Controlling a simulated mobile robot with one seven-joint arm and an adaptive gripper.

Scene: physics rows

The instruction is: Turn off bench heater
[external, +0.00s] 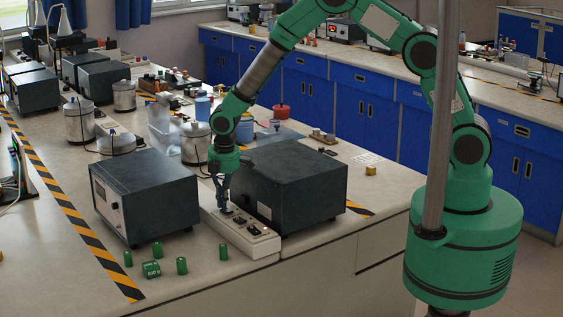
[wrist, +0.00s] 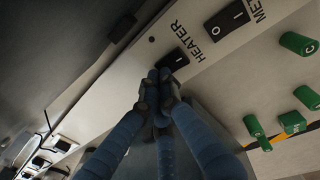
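A long white switch panel (external: 247,240) lies on the bench between two dark boxes. In the wrist view the panel (wrist: 130,62) carries the word HEATER (wrist: 188,42) beside a black rocker switch (wrist: 175,60), partly hidden by my fingertips. A second black rocker (wrist: 227,20) marked O and I sits further right, with a label starting MET beside it. My gripper (external: 224,208) points down at the panel. In the wrist view its blue fingers (wrist: 160,80) are drawn together at the heater switch's lower edge, with nothing seen between them. I cannot tell whether they touch the switch or which way it is tipped.
Dark boxes stand left (external: 145,195) and right (external: 290,185) of the panel, close to my gripper. Several green cylinders (external: 152,269) lie or stand near the front edge. Metal pots (external: 196,142) and a clear container (external: 160,125) stand behind. Striped tape (external: 95,250) marks the bench.

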